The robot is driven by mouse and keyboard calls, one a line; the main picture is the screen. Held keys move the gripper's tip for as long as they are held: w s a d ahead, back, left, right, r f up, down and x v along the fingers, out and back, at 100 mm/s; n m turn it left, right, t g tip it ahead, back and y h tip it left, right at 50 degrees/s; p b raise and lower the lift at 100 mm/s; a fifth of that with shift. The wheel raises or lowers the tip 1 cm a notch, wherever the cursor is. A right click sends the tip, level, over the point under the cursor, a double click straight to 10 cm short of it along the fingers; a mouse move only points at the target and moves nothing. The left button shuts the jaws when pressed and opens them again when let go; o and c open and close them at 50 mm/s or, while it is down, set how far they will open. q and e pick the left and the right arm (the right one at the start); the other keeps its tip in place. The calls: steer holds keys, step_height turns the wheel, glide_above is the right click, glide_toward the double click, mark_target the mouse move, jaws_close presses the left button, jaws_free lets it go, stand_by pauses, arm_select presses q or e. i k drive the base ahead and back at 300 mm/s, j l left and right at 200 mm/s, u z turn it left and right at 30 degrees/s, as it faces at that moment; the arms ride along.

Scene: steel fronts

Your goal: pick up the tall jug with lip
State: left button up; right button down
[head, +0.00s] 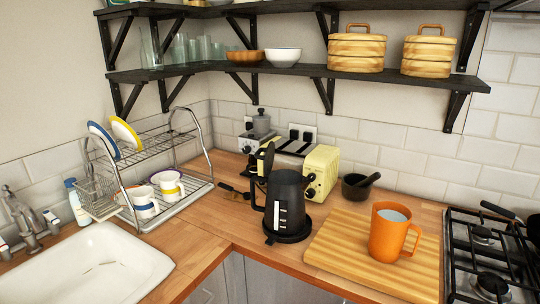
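An orange jug (386,236) stands upright on the wooden cutting board (336,260) at the right of the counter. Its handle points to the right, and its open top shows a pale inside. I cannot clearly make out a lip on its rim. A black kettle (288,205) with a pale level window stands on its base to the left of the board. Neither of my grippers is in view.
The gas hob (485,262) lies right of the board. A dark mortar (356,187) and a cream toaster (321,172) stand behind. A dish rack (187,189) and white sink (95,265) are at left. Shelves (300,72) overhang the back. Bare counter (205,222) lies left of the kettle.

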mark_target(390, 224)
steer(key=j+z, duration=0.2)
steer(key=j, duration=0.25)
steer(key=k+j+z, duration=0.15)
steer(key=j, duration=0.25)
steer(key=j+z, duration=0.2)
steer(key=j, duration=0.25)
steer(key=k+l, duration=0.05)
